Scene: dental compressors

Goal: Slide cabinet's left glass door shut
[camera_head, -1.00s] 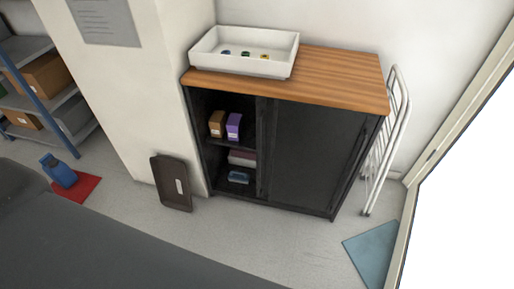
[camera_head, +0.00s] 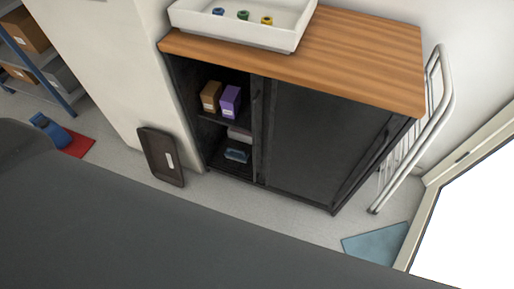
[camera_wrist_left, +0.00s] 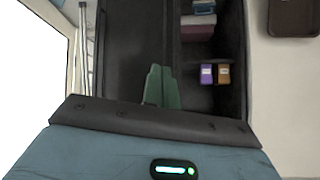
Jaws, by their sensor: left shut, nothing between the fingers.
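The black cabinet (camera_head: 342,200) with a wooden top (camera_head: 350,55) stands against the wall. Its left side is open, showing shelves inside. A dark door panel (camera_head: 305,140) covers the right side, and an upright door edge (camera_head: 258,130) borders the opening. I cannot tell clearly how the two doors overlap. In the left wrist view the cabinet appears turned around, with the dark panel (camera_wrist_left: 135,40) left of the opening. My left gripper (camera_wrist_left: 162,72) has its green fingers together and empty, in front of the panel near its edge with the opening. My right gripper is not in view.
Inside are a brown box (camera_head: 210,97), a purple box (camera_head: 230,101) and a blue item (camera_head: 237,155). A white tray (camera_head: 245,33) is on top. A dark panel (camera_head: 161,158) leans left; a folded white rack (camera_head: 420,125) stands right. Floor in front is clear.

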